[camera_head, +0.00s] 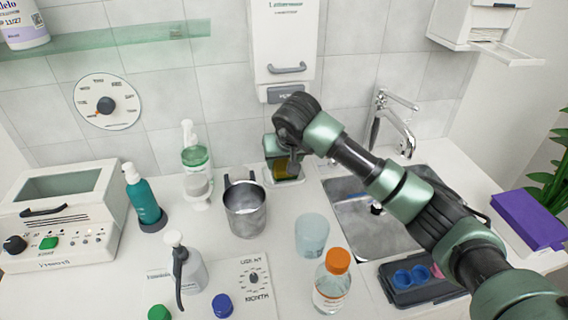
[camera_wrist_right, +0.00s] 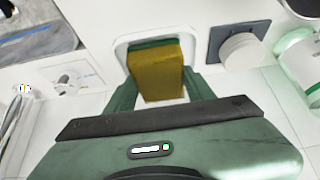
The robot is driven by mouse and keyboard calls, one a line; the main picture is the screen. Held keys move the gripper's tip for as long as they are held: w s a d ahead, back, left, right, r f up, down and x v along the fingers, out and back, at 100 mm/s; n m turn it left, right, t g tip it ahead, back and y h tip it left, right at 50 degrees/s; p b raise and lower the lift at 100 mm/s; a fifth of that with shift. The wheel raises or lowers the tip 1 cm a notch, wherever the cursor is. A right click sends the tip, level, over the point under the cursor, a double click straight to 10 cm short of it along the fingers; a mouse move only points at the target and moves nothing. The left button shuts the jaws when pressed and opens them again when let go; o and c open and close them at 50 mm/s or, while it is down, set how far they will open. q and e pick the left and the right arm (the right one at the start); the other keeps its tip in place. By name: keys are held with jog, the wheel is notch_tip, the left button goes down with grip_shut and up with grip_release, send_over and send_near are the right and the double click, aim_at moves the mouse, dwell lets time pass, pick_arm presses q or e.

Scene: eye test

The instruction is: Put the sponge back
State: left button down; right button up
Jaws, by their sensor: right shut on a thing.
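The sponge (camera_head: 287,170) is yellow with a green side. It is between the fingers of my right gripper (camera_head: 281,158), near the back wall in the head view. In the right wrist view the sponge (camera_wrist_right: 158,78) fills the space between the two green fingers, and the gripper (camera_wrist_right: 157,90) is shut on it. A small white dish (camera_wrist_right: 121,47) shows around and behind the sponge there; its rim (camera_head: 268,184) also shows beneath the gripper in the head view. I cannot tell whether the sponge touches the dish. My left gripper is not in view.
A metal cup (camera_head: 245,212) and a soap pump bottle (camera_head: 195,158) stand left of the sponge. The sink (camera_head: 350,225) with its tap (camera_head: 394,125) is to the right. A wall dispenser (camera_head: 283,45) hangs above. An orange-capped bottle (camera_head: 332,285) stands in front.

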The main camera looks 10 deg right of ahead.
jog(key=shift+r, duration=0.1)
jog(key=shift+f+b, duration=0.45)
jog(key=shift+f, duration=0.2)
jog(key=o, duration=1.2)
jog(key=shift+r, duration=0.1)
jog(key=shift+r, duration=0.15)
jog(key=shift+r+p, duration=0.35)
jog(key=shift+p, duration=0.15)
jog(key=b+v, duration=0.1)
jog(key=v, duration=1.1)
